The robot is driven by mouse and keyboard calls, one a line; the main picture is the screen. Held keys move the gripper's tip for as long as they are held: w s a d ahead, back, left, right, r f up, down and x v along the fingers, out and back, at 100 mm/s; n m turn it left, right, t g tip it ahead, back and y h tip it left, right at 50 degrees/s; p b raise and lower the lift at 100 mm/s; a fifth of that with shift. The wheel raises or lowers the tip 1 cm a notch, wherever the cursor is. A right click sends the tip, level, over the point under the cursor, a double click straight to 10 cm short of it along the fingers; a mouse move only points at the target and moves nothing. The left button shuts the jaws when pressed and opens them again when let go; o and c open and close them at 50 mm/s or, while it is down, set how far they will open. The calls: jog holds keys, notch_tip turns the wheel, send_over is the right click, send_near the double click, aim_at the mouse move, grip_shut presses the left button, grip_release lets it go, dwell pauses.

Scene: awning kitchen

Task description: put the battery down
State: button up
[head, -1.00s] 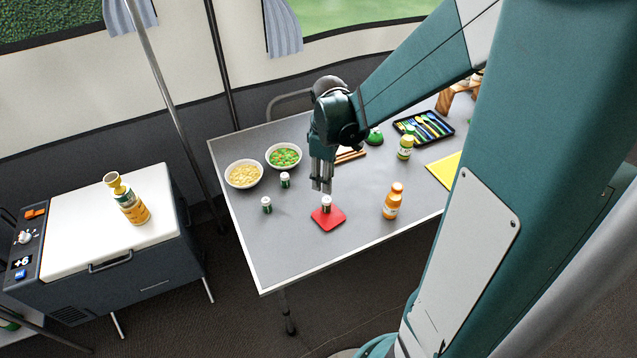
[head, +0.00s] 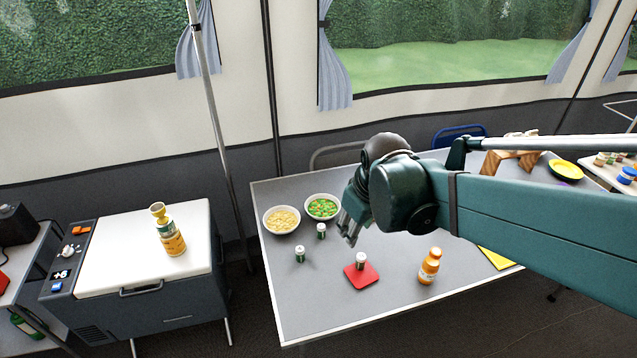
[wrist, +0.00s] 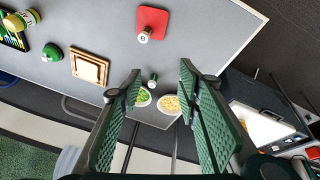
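A small green battery with a white top (head: 361,261) stands upright on the red square mat (head: 362,278) on the grey table. In the wrist view, the battery (wrist: 144,35) shows at the edge of the mat (wrist: 153,20). Two similar batteries stand to the left on the bare table, one near the bowls (head: 321,231) and one further forward (head: 300,254). My gripper (head: 350,240) is above the table, up and left of the mat in the head view. In the wrist view, its fingers (wrist: 160,72) are spread with nothing held between them.
Two bowls, one with yellow pieces (head: 282,220) and one with green ones (head: 322,207), stand at the table's back left. A cool box (head: 150,260) stands left of the table. The front left table area is clear.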

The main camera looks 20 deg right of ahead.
jog(key=s+a+r+m+t, duration=0.3)
jog(key=s+a+r+m, duration=0.1)
jog(key=s, duration=0.4)
jog(key=shift+s+a+r, duration=0.25)
jog(key=shift+s+r, duration=0.1)
jog(key=shift+r, duration=0.55)
jog(key=shift+o, duration=0.5)
jog(key=m+g, duration=0.7)
jog(key=m, duration=1.2)
send_over(300, 249)
notch_tip(300, 249, down, 24)
jog(key=shift+f, duration=0.5)
